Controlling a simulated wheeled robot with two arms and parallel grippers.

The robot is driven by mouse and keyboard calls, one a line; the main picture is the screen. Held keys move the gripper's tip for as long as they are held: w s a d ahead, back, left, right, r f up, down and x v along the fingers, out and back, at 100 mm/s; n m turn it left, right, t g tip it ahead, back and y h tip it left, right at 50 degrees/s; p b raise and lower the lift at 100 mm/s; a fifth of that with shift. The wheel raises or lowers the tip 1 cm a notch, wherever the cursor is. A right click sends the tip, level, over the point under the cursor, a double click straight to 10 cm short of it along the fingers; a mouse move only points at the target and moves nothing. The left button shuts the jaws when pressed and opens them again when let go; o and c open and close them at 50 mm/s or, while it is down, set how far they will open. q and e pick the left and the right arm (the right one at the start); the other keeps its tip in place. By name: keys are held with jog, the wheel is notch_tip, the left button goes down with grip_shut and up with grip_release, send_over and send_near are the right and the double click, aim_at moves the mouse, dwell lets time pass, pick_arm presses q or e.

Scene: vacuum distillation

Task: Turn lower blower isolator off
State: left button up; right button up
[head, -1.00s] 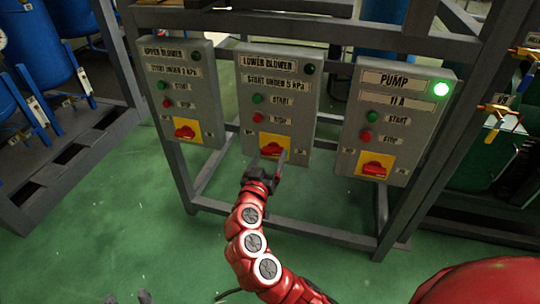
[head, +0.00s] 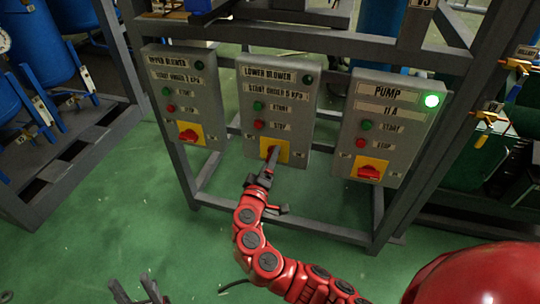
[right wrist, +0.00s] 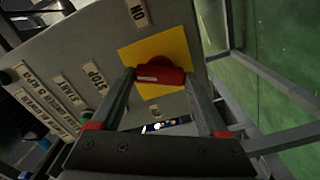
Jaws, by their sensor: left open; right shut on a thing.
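The LOWER BLOWER box (head: 276,100) is the middle one of three grey boxes in the head view. Its isolator is a red knob (right wrist: 160,70) on a yellow plate (head: 284,148), above which sit a red and a green button. My right gripper (head: 270,160) is at this knob, shut on it. In the right wrist view one finger is on each side of the knob, and a white mark shows on its front. In the head view the fingers mostly hide the knob. My left gripper (head: 137,290) is open and empty at the bottom edge, away from the boxes.
The UPPER BLOWER box (head: 185,95) stands to the left and the PUMP box (head: 395,125), with a lit green lamp (head: 431,100), to the right. Each has a red isolator. Grey frame bars (head: 290,227) run below and around the boxes.

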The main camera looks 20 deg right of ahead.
jog(key=n+p, duration=0.2)
jog(key=n, duration=0.2)
jog(key=shift+n+p, duration=0.4)
dwell(0.4)
jog(key=o, duration=1.2)
jog(key=shift+o, duration=0.2)
jog(key=p+v, duration=0.1)
jog(key=v, duration=1.6)
jog(key=shift+s+a+p, duration=0.2)
jog(key=shift+p, duration=0.2)
